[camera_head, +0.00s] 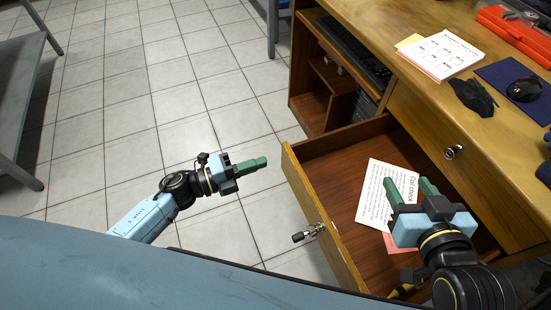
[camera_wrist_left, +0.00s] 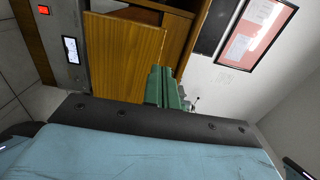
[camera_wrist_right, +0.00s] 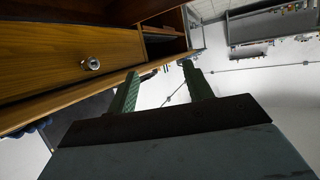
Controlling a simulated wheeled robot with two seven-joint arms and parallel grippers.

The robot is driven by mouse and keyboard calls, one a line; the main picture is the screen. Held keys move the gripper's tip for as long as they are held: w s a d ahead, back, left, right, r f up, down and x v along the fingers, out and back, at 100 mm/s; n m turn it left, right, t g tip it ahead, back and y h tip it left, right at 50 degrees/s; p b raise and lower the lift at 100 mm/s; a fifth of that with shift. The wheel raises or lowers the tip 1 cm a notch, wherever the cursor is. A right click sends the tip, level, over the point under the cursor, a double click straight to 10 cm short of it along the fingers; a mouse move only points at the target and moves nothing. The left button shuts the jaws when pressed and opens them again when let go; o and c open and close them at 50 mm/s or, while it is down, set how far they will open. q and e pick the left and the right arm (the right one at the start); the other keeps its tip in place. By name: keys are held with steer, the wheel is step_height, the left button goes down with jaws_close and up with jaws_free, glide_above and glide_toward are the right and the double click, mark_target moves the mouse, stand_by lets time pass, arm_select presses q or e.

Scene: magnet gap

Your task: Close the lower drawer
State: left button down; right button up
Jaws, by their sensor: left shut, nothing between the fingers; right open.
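The lower drawer (camera_head: 318,215) is pulled out of the wooden desk, with papers lying inside. Its front panel faces left and carries a metal knob (camera_head: 308,232). My left gripper (camera_head: 262,162) is shut and empty, just to the left of the far end of the drawer's front in the head view. Its closed green fingers also show in the left wrist view (camera_wrist_left: 163,88). My right gripper (camera_head: 410,188) is open and empty over the drawer and its papers in the head view. Its spread fingers show in the right wrist view (camera_wrist_right: 160,85).
An upper drawer with a round knob (camera_head: 453,152) is shut. An open shelf (camera_head: 325,85) lies beyond the drawer.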

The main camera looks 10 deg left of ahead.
mark_target(287, 154)
arm_select(q)
steer(key=b+x, duration=0.1)
steer(key=x, duration=0.3)
steer(key=shift+w+d, duration=0.15)
steer(key=shift+d, duration=0.1)
steer(key=shift+w+d, duration=0.25)
steer(key=shift+d, duration=0.1)
arm_select(e)
step_height(287, 154, up, 6)
steer(key=w+a+t+y, duration=0.1)
steer(key=t, duration=0.3)
steer(key=shift+w+a, duration=0.25)
steer(key=shift+a, duration=0.05)
steer(key=shift+f, duration=0.1)
